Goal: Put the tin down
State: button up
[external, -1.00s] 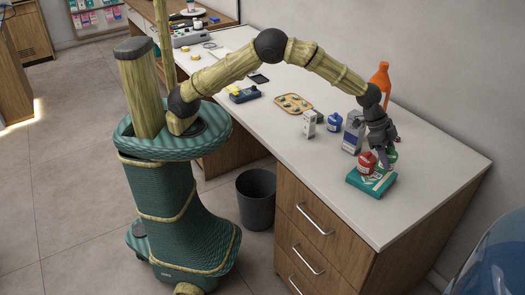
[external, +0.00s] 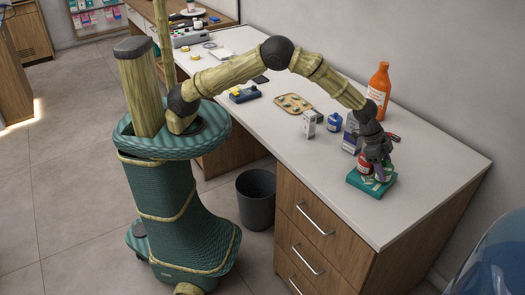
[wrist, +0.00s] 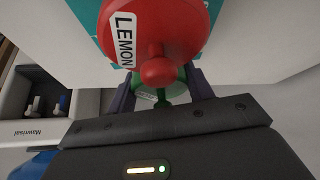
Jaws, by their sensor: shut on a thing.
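A red tin (wrist: 165,25) with a round knob and a LEMON label fills the top of the wrist view. It shows in the external view (external: 364,168) above the teal box (external: 368,187), beside my gripper. My gripper (external: 378,172) is low over the box. In the wrist view its fingers (wrist: 162,90) are shut on a green tin (wrist: 181,76) with a green knob, partly hidden behind the red tin. The green tin is hidden in the external view. I cannot tell whether its bottom touches the box.
An orange bottle (external: 378,90), a blue jar (external: 334,122) and a small white box (external: 308,124) stand on the counter (external: 430,165). A grey box (external: 350,140) is close left of my gripper. A red-handled object (external: 393,136) lies behind. The counter's right end is clear.

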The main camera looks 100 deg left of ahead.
jog(key=shift+f, duration=0.15)
jog(key=o, duration=1.1)
jog(key=shift+s+a+r, duration=0.1)
jog(key=shift+s+r, duration=0.05)
jog(key=shift+r, duration=0.5)
jog(key=b+v, duration=0.1)
jog(key=v, duration=1)
